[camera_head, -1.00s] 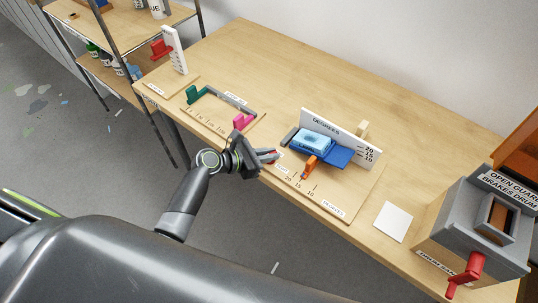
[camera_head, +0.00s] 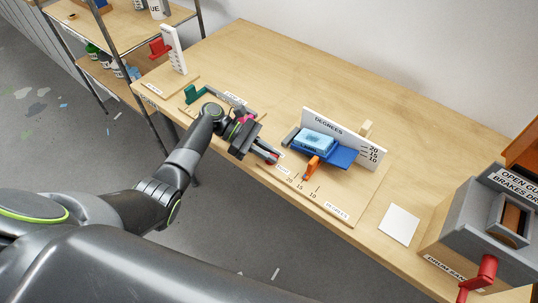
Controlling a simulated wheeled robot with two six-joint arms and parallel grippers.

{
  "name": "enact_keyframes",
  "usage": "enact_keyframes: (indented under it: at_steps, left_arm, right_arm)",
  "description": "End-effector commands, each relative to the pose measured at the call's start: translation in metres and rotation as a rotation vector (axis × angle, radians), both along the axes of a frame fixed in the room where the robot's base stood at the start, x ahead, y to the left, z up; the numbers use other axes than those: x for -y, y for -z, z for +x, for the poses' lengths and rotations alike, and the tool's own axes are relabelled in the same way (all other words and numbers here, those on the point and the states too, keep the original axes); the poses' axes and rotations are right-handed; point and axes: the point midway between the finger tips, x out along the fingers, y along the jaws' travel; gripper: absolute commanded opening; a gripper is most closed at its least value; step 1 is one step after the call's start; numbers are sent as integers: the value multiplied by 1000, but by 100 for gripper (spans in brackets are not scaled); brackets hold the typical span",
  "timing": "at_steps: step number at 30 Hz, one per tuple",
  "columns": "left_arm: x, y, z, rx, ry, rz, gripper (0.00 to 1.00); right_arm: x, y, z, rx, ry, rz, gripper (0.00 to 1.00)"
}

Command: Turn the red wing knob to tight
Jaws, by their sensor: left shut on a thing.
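The red wing knob (camera_head: 271,155) shows as a small red patch at the front left of the board marked DEGREES, close to the table's front edge. My left gripper (camera_head: 269,157) reaches over the front edge from the left and is shut on the red wing knob. The fingers cover most of the knob, so its exact angle cannot be told. A small white label (camera_head: 283,170) lies just beside the fingertips; its text is too small to read. My right gripper is not in view.
On the same board (camera_head: 335,205) stand an orange pointer (camera_head: 312,166), a blue block (camera_head: 317,142) and a white DEGREES scale (camera_head: 345,138). A pink slider (camera_head: 247,118) sits behind my wrist. A grey machine (camera_head: 480,215) with a red handle stands right. The back of the table is clear.

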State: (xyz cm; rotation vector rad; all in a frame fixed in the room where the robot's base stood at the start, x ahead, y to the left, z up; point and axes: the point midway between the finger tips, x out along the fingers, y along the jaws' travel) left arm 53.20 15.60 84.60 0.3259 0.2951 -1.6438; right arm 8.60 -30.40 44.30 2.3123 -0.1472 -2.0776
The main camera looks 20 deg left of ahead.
Motion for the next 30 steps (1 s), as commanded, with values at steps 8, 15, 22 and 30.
enact_keyframes:
  at_steps: [8,15,22,30]
  left_arm:
    - [0,1,1,0,107,2,0]
    - [0,1,1,1,134,3,0]
    - [0,1,0,0,136,3,0]
    - [0,1,0,0,135,3,32]
  right_arm:
    - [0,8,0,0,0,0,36]
    - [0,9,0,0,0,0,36]
    - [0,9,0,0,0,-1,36]
    - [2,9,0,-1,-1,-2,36]
